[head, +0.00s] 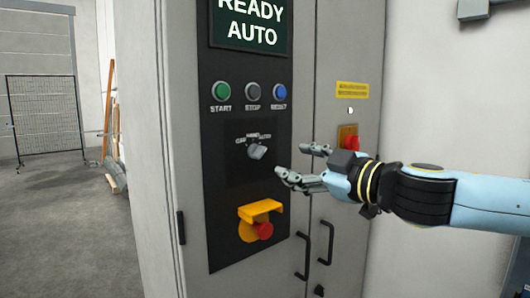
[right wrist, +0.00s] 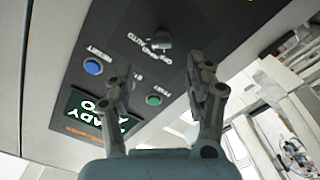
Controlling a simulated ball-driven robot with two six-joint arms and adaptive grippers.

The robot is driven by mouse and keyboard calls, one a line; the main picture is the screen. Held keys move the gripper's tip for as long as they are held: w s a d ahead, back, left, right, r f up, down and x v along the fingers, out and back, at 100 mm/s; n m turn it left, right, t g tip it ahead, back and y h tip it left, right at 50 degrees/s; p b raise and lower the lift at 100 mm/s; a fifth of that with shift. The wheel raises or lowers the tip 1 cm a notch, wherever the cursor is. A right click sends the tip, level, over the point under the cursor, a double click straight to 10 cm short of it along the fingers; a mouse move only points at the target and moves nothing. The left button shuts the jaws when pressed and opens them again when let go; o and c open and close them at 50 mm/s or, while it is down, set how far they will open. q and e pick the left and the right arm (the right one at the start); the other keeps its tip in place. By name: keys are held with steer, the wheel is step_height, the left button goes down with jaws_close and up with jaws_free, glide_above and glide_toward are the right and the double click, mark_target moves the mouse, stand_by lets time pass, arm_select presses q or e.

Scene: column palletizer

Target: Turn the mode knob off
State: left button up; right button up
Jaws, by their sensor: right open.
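The mode knob (head: 257,151) is a light grey selector on the dark control panel (head: 225,172) of a grey cabinet. Small labels arc above it; AUTO is at the right, the left one is hard to read. Its handle looks slanted, seemingly toward AUTO. My right gripper (head: 292,161) is open and empty, just right of the knob and apart from it. In the right wrist view, the knob (right wrist: 160,40) shows beyond the open fingers (right wrist: 158,80), near the top. My left gripper is not in view.
A display (head: 250,24) reads READY AUTO. A red emergency button (head: 263,230) under a yellow guard (head: 260,210) is below. Door handles (head: 326,242) stick out lower right.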

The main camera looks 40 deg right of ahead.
mark_target(258, 152)
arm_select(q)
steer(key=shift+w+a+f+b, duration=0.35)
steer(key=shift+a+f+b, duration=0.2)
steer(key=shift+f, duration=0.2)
arm_select(e)
steer(key=w+a, duration=0.1)
steer(key=w, duration=0.9)
jaws_close()
